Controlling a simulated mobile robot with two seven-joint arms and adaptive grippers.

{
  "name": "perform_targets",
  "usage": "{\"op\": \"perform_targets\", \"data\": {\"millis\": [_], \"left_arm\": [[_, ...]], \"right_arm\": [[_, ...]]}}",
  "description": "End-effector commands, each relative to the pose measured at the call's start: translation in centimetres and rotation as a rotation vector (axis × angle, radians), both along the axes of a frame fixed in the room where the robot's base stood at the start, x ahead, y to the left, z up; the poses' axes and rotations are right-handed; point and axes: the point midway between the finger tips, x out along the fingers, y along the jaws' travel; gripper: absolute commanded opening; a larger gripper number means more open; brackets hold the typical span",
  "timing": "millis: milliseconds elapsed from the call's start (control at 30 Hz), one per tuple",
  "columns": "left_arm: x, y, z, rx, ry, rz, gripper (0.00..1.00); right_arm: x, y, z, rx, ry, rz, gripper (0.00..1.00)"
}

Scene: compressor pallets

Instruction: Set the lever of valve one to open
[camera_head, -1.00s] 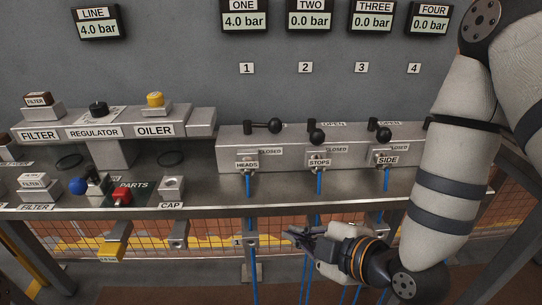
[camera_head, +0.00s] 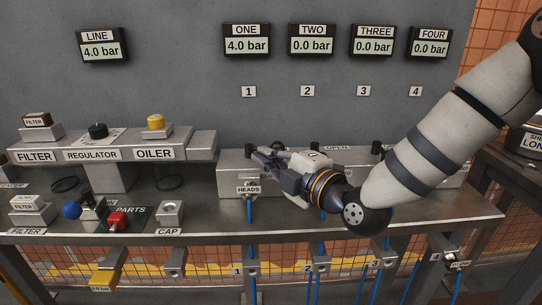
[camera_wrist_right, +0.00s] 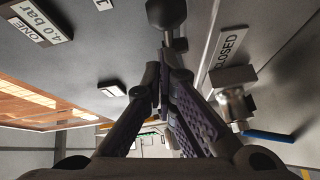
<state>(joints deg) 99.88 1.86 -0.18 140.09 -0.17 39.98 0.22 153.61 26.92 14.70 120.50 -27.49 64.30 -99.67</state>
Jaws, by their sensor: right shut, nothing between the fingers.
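Valve one sits on the grey valve block (camera_head: 229,181), above its HEADS label (camera_head: 249,189). In the head view my right gripper largely covers its black lever. The lever's ball knob (camera_wrist_right: 166,14) shows in the right wrist view, just beyond the fingertips; I cannot tell whether they touch it. My right gripper (camera_head: 260,160) is shut and empty, level with the lever. A CLOSED label (camera_wrist_right: 227,49) shows beside the lever in the wrist view. The display for ONE (camera_head: 247,40) reads 4.0 bar. My left gripper is not in view.
Displays TWO (camera_head: 312,40), THREE and FOUR read 0.0 bar; LINE (camera_head: 104,44) reads 4.0 bar. Filter, regulator and oiler units (camera_head: 95,155) stand left of the valve block. Blue hoses (camera_head: 251,211) hang below it. My right arm covers much of the block's right side.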

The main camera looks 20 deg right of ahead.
Motion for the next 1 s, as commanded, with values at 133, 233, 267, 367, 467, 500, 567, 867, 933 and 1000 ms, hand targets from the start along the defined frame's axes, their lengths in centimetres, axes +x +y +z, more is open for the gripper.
{"op": "perform_targets", "data": {"millis": [133,233,267,367,467,500,567,867,933,1000], "left_arm": [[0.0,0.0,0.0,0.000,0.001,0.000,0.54],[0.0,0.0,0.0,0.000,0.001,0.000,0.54],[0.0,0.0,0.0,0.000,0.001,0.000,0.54],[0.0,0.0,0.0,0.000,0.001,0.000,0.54],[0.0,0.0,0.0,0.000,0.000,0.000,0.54],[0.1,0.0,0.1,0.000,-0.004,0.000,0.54],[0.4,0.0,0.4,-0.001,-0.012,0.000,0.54],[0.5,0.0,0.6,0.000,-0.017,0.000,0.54],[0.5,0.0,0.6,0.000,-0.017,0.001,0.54],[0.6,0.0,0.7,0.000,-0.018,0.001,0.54]], "right_arm": [[0.4,-0.8,-0.2,0.000,0.000,0.000,0.00],[0.5,-0.9,-0.2,0.000,0.001,0.000,0.00],[0.5,-0.9,-0.2,0.000,0.001,0.000,0.00],[0.5,-0.9,-0.2,0.000,0.001,0.000,0.00],[0.5,-0.9,-0.2,0.000,0.001,0.000,0.00],[0.6,-1.1,-0.2,-0.001,0.001,-0.001,0.00],[0.9,-1.5,-0.1,-0.004,-0.001,0.000,0.00],[1.4,-2.3,-0.3,0.000,-0.002,-0.002,0.00],[1.4,-2.4,-0.3,0.000,-0.001,-0.003,0.00],[1.5,-2.3,-0.2,0.000,-0.001,-0.004,0.00]]}}
